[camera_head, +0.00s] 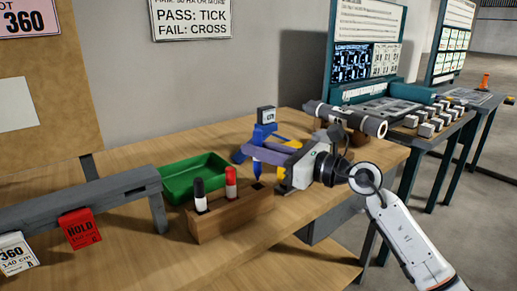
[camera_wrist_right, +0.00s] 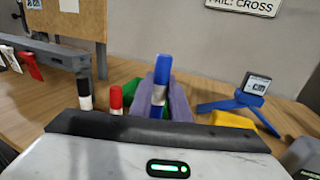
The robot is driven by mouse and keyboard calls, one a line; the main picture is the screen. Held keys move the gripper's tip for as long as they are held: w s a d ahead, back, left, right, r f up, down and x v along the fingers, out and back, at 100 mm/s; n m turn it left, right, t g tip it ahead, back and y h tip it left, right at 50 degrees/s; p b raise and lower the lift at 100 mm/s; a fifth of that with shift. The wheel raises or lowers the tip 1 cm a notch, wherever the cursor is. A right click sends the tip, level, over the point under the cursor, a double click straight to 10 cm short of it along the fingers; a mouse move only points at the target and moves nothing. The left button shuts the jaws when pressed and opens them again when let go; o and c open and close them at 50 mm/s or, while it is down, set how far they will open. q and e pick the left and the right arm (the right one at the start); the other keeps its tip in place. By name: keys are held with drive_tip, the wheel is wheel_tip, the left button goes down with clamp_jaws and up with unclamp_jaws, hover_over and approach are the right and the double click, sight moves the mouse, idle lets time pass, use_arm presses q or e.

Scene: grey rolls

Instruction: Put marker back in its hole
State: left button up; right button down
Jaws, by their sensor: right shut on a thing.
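My right gripper (camera_head: 262,155) has purple fingers and is shut on a blue marker (camera_head: 257,168). The marker hangs roughly upright, its lower end just above the right end of the wooden block (camera_head: 225,216). A dark hole (camera_head: 257,186) shows there; I cannot tell if the tip touches it. In the right wrist view the blue marker (camera_wrist_right: 161,78) stands between the fingers (camera_wrist_right: 162,97). A black marker (camera_head: 200,195) and a red marker (camera_head: 231,182) stand in the block's other holes. My left gripper is out of view.
A green tray (camera_head: 185,182) lies behind the block. A blue stand with a small display (camera_head: 266,114) is behind the gripper. A grey rail (camera_head: 85,203) with hanging red and white tags is at left. The front of the wooden table (camera_head: 175,260) is clear.

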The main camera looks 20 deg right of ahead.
sight(259, 176)
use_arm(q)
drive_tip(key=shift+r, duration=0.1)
